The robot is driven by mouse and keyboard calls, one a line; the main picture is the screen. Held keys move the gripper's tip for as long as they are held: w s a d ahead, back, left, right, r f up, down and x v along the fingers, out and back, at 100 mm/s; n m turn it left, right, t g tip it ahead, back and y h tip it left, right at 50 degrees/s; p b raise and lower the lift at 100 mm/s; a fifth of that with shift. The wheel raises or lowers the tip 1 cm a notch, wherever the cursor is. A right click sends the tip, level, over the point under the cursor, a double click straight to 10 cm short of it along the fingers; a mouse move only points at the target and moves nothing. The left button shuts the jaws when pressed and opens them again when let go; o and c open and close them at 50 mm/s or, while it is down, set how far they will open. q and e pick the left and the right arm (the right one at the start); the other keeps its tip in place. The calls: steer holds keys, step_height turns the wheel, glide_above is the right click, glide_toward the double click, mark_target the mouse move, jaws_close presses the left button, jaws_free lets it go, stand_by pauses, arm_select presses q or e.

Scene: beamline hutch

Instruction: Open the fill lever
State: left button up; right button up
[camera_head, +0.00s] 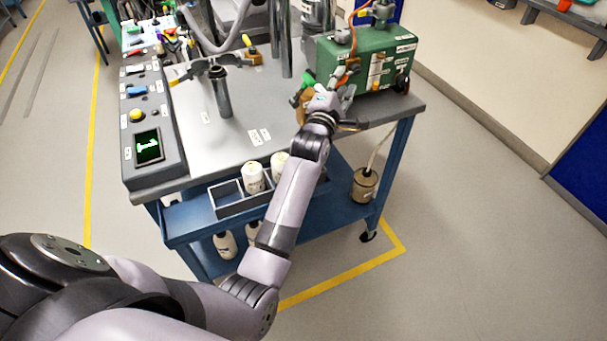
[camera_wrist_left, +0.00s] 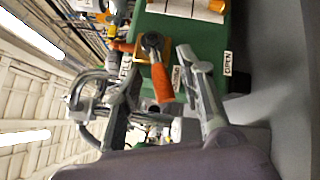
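The fill lever (camera_wrist_left: 162,84) shows in the left wrist view as an orange handle on a dark round pivot, on the face of a green box (camera_wrist_left: 205,35). A label by it seems to read FILL, and an OPEN label is farther right. My left gripper (camera_wrist_left: 160,68) is open, with one grey finger on each side of the handle. I cannot tell whether either finger touches it. In the head view, my left gripper (camera_head: 338,92) is at the left front of the green box (camera_head: 375,57) and hides much of that face. My right gripper is not in view.
The box stands on a grey cart top (camera_head: 235,140). A control panel (camera_head: 150,115) with a lit display is at the left, and a metal post (camera_head: 221,92) stands mid-cart. White bottles sit in a tray (camera_head: 232,207) below. Floor to the right is clear.

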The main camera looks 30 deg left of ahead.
arm_select(q)
steer(key=s+d+r+m+g+p, duration=0.1)
steer(key=s+r+p, duration=0.1)
steer(key=s, duration=0.7)
steer(key=s+d+r+m+g+p, duration=0.1)
steer(key=s+r+g+p, duration=0.15)
steer(key=s, duration=0.65)
steer(key=s+f+m+g, duration=0.2)
steer(key=s+f+m, duration=0.3)
steer(key=f, duration=0.3)
steer(key=s+f+m+g+h, duration=0.1)
steer(key=s+f+m+g, duration=0.2)
steer(key=s+f+m, duration=0.2)
step_height(320, 180, down, 3)
steer(key=shift+s+d+r+m+g+h, duration=0.1)
steer(key=shift+s+d+m+g+h, duration=0.2)
steer(key=shift+m, duration=0.9)
steer(key=shift+w+d, duration=0.1)
steer(key=shift+w, duration=0.05)
steer(key=shift+c, duration=0.5)
